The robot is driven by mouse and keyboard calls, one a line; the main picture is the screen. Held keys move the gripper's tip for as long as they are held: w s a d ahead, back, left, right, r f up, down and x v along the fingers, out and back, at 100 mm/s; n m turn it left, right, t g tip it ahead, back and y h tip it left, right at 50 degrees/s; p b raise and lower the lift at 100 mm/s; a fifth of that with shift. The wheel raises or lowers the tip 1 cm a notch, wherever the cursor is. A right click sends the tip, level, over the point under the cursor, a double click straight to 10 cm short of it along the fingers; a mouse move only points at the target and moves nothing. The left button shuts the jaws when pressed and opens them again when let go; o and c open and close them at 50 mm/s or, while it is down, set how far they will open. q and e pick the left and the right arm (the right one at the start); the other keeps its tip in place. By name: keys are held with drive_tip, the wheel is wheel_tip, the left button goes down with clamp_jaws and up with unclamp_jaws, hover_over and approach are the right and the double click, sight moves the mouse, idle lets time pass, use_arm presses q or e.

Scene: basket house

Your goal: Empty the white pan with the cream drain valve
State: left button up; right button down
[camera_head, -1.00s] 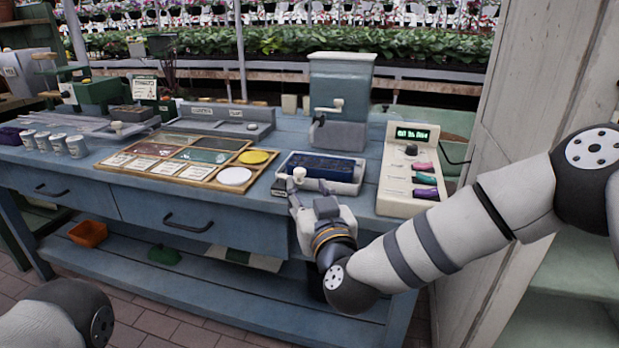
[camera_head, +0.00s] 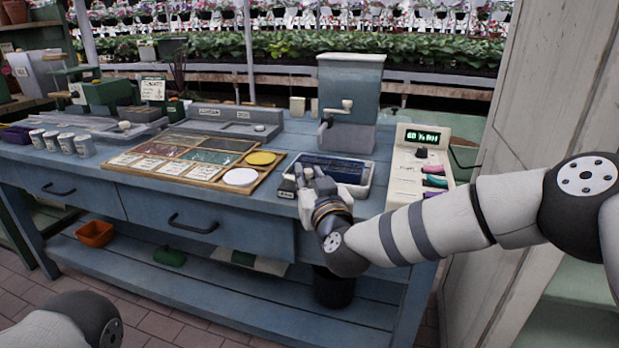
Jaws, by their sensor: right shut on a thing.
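The white pan (camera_head: 365,190) sits at the right part of the blue bench top, with a dark blue filling (camera_head: 335,168) inside. My right gripper (camera_head: 308,172) is at the pan's front left corner. It is shut on the pan's cream drain valve, which its fingers mostly hide. A black bucket (camera_head: 333,290) stands on the lower shelf, roughly below the pan. My left gripper is out of view; only part of my left arm shows at the lower left.
A grey-green hopper with a crank (camera_head: 348,90) stands behind the pan. A cream control box (camera_head: 405,185) with a lit display is to its right. A wooden sample tray (camera_head: 205,160) lies to its left. A beige wall (camera_head: 540,110) bounds the right side.

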drive_tip(key=shift+w+d+f+n+y, duration=0.1)
drive_tip(key=shift+w+d+n+y, duration=0.2)
drive_tip(key=shift+n+y, duration=0.35)
drive_tip(key=shift+w+d+f+n+g+y+b, duration=0.1)
drive_tip(key=shift+w+d+n+g+y+b, duration=0.1)
drive_tip(key=shift+n+g+y+b, duration=0.3)
drive_tip(key=shift+w+d+f+n+g+y+b, duration=0.1)
drive_tip(key=shift+w+g+y+b, duration=0.1)
drive_tip(key=shift+y+b, duration=0.4)
drive_tip(key=shift+r+y, duration=0.1)
drive_tip(key=shift+y, duration=0.25)
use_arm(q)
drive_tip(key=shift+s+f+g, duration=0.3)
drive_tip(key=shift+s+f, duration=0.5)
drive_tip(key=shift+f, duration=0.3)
use_arm(e)
drive_tip(key=shift+r+n, duration=0.2)
drive_tip(key=shift+n, duration=0.05)
drive_tip(key=c, duration=1.4)
unclamp_jaws()
drive_tip(key=v, duration=1.2)
drive_tip(key=shift+r, duration=0.1)
